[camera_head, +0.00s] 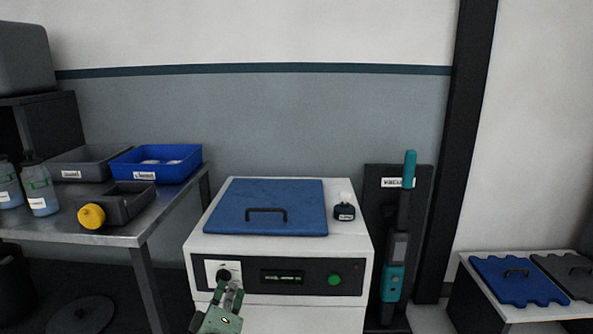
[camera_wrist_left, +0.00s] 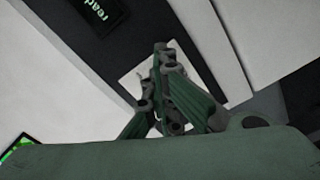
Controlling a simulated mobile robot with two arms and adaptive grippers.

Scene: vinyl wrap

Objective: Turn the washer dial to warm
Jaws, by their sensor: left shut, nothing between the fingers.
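The washer (camera_head: 215,242) is a white box with a blue lid and a dark front panel. Its dial (camera_head: 223,272) is a dark knob on a white square plate at the left of the panel. My left gripper (camera_head: 230,286) is shut and empty, its fingertips just below and in front of the dial. In the left wrist view the shut fingers (camera_wrist_left: 162,62) lie over the white dial plate (camera_wrist_left: 130,84) and hide most of the knob. I cannot tell whether they touch it. The dial's markings are too small to read. My right gripper is not in view.
The panel has a small display (camera_head: 283,277) and a green button (camera_head: 334,279). A small dark bottle (camera_head: 344,212) stands on the washer top. A metal table (camera_head: 150,222) with bins and bottles is at left. A tall teal-handled tool (camera_head: 393,282) stands at right.

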